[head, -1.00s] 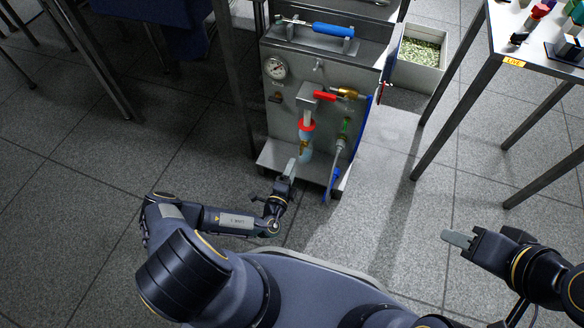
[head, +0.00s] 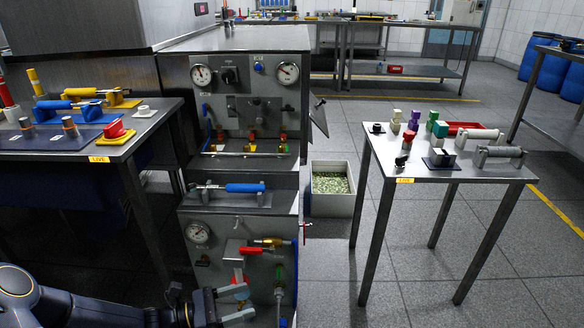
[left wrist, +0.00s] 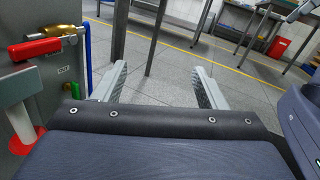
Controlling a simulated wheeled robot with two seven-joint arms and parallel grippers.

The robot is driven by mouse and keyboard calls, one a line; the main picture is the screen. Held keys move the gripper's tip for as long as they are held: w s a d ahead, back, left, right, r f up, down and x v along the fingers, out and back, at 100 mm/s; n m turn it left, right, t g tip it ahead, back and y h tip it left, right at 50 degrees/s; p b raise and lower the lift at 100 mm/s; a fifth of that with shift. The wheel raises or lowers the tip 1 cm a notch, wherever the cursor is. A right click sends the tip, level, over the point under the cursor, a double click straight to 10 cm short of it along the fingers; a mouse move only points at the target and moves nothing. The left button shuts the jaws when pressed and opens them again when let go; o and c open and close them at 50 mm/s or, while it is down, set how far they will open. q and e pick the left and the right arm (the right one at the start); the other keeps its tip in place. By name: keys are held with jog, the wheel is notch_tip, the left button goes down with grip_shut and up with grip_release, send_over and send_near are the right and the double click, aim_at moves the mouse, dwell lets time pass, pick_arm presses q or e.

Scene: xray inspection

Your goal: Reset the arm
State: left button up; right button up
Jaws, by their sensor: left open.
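My left arm comes in at the lower left of the head view. Its gripper (head: 243,303) is in front of the lower grey panel unit (head: 213,262), with its fingers apart and pointing right. In the left wrist view the two grey fingers (left wrist: 158,88) are spread wide with nothing between them. The panel's red-handled brass valve (head: 262,246) is just above the gripper in the head view, and it also shows at the left edge of the left wrist view (left wrist: 45,48). I cannot tell whether the gripper touches the panel. My right gripper is not in view.
A dark table (head: 68,148) with tools stands at left. A small metal table (head: 460,170) with several coloured parts stands at right. A white bin (head: 332,203) of green-white bits sits on the floor between. Floor around the right table is open.

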pick_arm(q)
jog(key=s+a+r+m+y, duration=0.4)
jog(key=s+r+m+y, duration=0.3)
jog(key=s+m, duration=0.4)
jog(key=s+a+r+m+y, duration=0.4)
jog(key=s+r+m+y, duration=0.25)
jog(key=s+m, duration=0.45)
notch_tip(320, 180, up, 38)
jog(key=p, duration=3.7)
jog(key=shift+g, duration=0.3)
jog(key=shift+f, duration=0.15)
